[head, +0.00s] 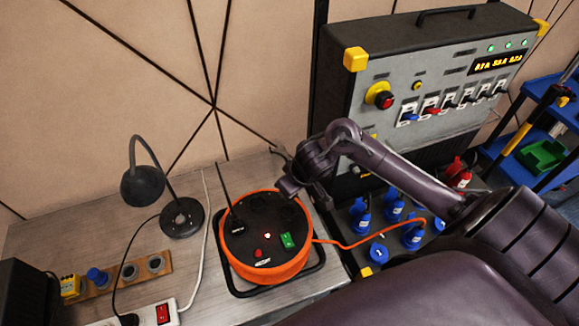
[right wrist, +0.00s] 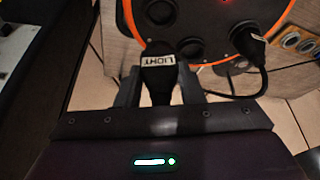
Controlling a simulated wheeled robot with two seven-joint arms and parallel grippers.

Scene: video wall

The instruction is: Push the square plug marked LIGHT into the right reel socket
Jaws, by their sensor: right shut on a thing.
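My right gripper (head: 288,190) is over the far right part of the cable reel (head: 266,270), an orange-rimmed drum with a dark face. In the right wrist view my right gripper (right wrist: 158,92) is shut on a black plug (right wrist: 157,80) with a white LIGHT label. The plug's far end overlaps the dark reel face (right wrist: 172,18); I cannot tell whether it is in a socket or just above one. A round dark socket (right wrist: 189,48) shows right beside the plug. The socket behind the plug is hidden. My left gripper is not in view.
Another black plug (head: 237,226) with a cable sits in the reel's left side. A green switch (head: 287,240) is on the reel. A desk lamp (head: 143,186) stands left. A grey control case (head: 440,75) and several blue connectors (head: 411,236) are at right.

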